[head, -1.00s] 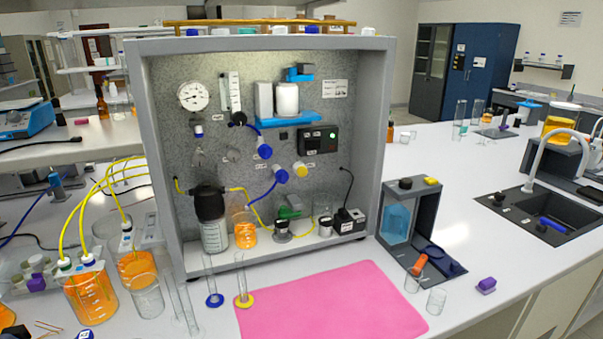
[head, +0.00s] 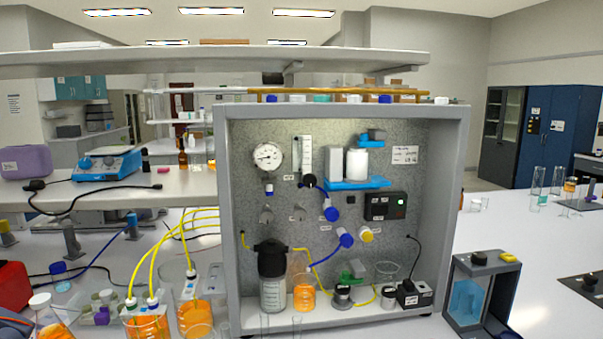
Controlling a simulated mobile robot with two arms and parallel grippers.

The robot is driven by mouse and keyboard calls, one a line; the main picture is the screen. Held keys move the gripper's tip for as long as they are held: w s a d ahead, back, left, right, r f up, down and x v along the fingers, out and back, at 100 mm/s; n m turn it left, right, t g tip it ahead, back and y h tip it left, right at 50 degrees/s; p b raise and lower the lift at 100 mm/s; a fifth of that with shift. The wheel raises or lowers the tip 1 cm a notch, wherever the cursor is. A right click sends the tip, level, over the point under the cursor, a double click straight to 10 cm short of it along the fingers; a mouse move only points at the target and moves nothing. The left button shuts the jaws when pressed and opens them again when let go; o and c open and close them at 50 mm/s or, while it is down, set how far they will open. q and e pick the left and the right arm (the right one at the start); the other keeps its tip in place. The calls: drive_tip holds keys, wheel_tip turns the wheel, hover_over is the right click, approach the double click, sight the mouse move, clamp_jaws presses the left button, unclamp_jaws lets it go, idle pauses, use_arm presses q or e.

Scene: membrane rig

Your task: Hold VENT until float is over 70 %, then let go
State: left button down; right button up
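The rig (head: 222,200) is a grey open-fronted cabinet in the middle of the head view. A clear vertical tube gauge (head: 305,155), which may hold the float, is on its back panel beside a round dial gauge (head: 268,156). The float level is too small to read. Blue knobs (head: 331,214) and (head: 346,240) and a yellow-and-white knob (head: 366,235) stick out of the panel. Small labels are unreadable, so I cannot tell which part is VENT. A black control box (head: 385,206) shows a green light.
Inside the rig stand a black-capped bottle (head: 272,280) and a beaker of orange liquid (head: 304,290). Orange-filled vessels (head: 147,325) with yellow tubes stand at the left. A dark frame with a blue container (head: 466,300) stands at the right. A shelf (head: 200,62) crosses above.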

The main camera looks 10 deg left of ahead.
clamp_jaws()
drive_tip(key=shift+d, duration=0.1)
idle(1.2)
